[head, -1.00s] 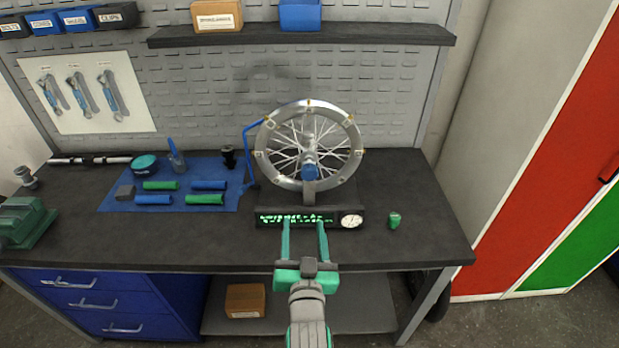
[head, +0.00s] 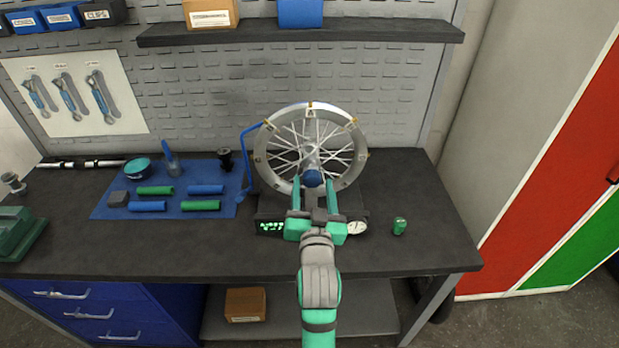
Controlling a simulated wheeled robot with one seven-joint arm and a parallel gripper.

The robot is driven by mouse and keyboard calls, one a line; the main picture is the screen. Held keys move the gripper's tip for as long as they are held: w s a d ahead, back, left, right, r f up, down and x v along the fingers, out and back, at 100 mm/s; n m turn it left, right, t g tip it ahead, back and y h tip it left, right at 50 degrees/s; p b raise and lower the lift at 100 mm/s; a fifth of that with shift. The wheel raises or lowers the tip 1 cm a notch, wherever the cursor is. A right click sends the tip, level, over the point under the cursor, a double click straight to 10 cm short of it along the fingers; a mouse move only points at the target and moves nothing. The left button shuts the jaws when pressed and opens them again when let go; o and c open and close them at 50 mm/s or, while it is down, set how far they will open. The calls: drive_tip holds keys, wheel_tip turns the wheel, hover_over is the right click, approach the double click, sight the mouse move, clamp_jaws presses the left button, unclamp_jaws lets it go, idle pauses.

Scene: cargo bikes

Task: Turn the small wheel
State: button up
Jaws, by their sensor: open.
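The small wheel (head: 343,119), a silver spoked rim with several small brass-coloured tabs, stands upright in a stand on the dark workbench. A blue round part (head: 312,178) shows at the front of its hub, low in the wheel. My gripper (head: 314,182) is open, its two green fingers pointing at the wheel. In the picture the fingertips lie on either side of the blue part and overlap the lower rim. I cannot tell how far in front of the wheel they are, or whether they touch anything. My gripper hides much of the stand's base.
A blue mat (head: 220,211) with green and blue grips lies to the left. A dial gauge (head: 357,227) and a lit display (head: 270,227) sit on the stand's base. A small green item (head: 399,226) stands to the right. A dark shelf (head: 370,32) hangs above.

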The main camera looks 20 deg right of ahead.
drive_tip(key=shift+w+d, duration=0.15)
drive_tip(key=shift+w, duration=0.55)
clamp_jaws()
drive_tip(key=shift+w, duration=0.1)
drive_tip(key=shift+w, duration=0.1)
